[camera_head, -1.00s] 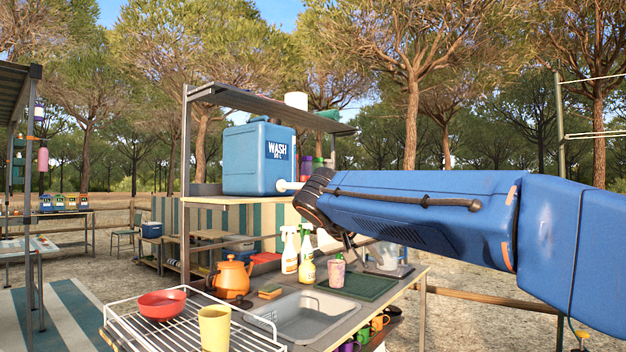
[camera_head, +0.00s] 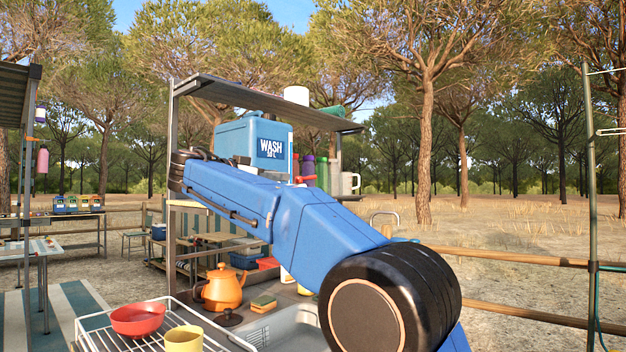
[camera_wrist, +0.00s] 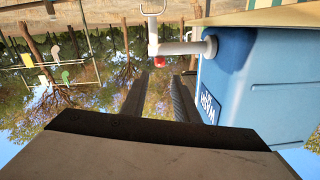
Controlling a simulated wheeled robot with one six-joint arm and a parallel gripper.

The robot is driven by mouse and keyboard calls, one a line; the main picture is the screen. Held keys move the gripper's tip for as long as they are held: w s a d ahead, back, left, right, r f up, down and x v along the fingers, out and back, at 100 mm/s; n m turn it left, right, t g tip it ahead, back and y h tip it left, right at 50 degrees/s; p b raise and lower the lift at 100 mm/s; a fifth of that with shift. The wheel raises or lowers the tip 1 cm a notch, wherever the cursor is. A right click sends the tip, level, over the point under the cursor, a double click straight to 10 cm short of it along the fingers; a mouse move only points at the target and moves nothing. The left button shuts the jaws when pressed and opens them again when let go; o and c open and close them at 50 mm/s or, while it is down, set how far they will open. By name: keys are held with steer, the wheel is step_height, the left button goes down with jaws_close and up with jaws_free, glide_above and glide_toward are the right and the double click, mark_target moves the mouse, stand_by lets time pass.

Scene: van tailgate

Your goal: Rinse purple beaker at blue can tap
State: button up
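The blue can (camera_head: 256,137) marked WASH stands on the shelf of the wash stand in the head view, its lower part hidden behind my arm. In the wrist view, which is upside down, the can (camera_wrist: 250,85) fills the right side. Its pale tap (camera_wrist: 183,47) with a red end (camera_wrist: 160,61) sticks out to the left, beyond my fingertips. My gripper (camera_wrist: 160,85) is open, with background showing between its dark fingers and nothing held. It is beside the can. The head view does not show my fingers.
A rack (camera_head: 92,323) holds a red bowl (camera_head: 137,318) and a yellow cup (camera_head: 183,340). An orange teapot (camera_head: 222,287) and a sponge (camera_head: 263,303) stand by the sink (camera_head: 290,330), partly hidden by my arm. Bottles, one with purple (camera_head: 308,165), and a white mug (camera_head: 350,183) sit right of the can.

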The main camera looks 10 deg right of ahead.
mark_target(316, 177)
steer(key=x, duration=1.7)
steer(key=shift+w, duration=0.1)
steer(key=shift+d, duration=0.1)
jaws_close()
